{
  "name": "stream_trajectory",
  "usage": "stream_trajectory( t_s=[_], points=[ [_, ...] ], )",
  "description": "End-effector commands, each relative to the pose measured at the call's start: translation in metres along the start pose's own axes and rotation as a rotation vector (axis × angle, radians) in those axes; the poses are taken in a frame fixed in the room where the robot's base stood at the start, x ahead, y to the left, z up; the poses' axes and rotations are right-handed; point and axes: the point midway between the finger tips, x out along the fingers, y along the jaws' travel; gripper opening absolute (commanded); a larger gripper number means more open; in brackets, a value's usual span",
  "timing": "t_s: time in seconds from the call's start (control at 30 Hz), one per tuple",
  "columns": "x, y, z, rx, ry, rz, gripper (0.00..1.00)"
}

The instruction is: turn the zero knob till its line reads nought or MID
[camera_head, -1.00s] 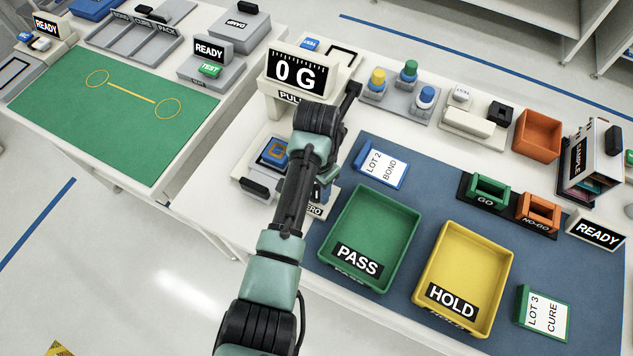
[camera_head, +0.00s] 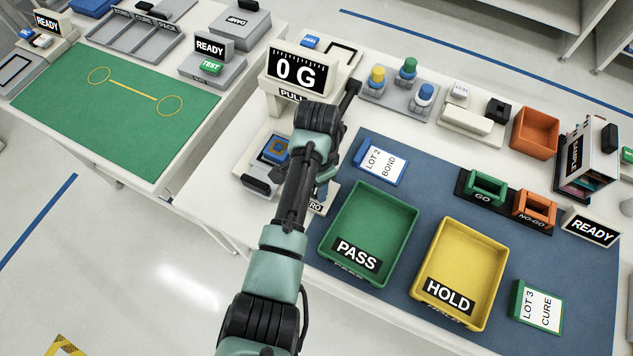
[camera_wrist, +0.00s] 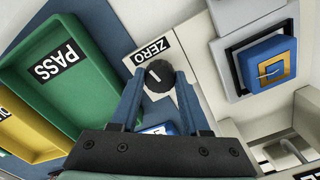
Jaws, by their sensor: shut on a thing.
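The zero knob (camera_wrist: 159,76) is a dark round knob with a short pale line on its face, just below the ZERO label (camera_wrist: 152,50) in the wrist view. I cannot read exactly what mark its line meets. My gripper (camera_wrist: 160,84) is shut on the knob, a blue finger on each side. In the head view my arm hides the knob, and only part of the ZERO label (camera_head: 314,207) shows. The puller's display (camera_head: 297,73) reads 0 G.
The green PASS tray (camera_head: 370,235) and yellow HOLD tray (camera_head: 460,272) stand right of my arm on the blue mat. A blue fixture with a gold-framed square (camera_wrist: 268,66) is beside the knob. The LOT 2 card (camera_head: 381,163) lies near my wrist.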

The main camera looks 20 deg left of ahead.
Motion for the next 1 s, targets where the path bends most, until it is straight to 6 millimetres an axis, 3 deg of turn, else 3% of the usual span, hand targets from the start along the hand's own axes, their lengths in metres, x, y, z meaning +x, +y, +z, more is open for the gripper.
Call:
stream_trajectory(
  t_s=[0.07,0.1,0.23,0.53,0.67,1.0],
  points=[
    [-0.001,-0.001,-0.001,0.001,0.005,-0.003,0.0],
    [-0.001,-0.001,-0.001,0.0,0.005,-0.003,0.53],
    [-0.001,-0.001,-0.001,0.0,0.004,-0.002,0.76],
    [-0.001,0.0,-0.001,-0.001,0.002,-0.001,0.76],
    [-0.011,-0.001,-0.001,-0.001,0.004,-0.003,0.76],
    [-0.083,-0.001,-0.001,0.0,0.006,-0.006,0.76]
  ],
)
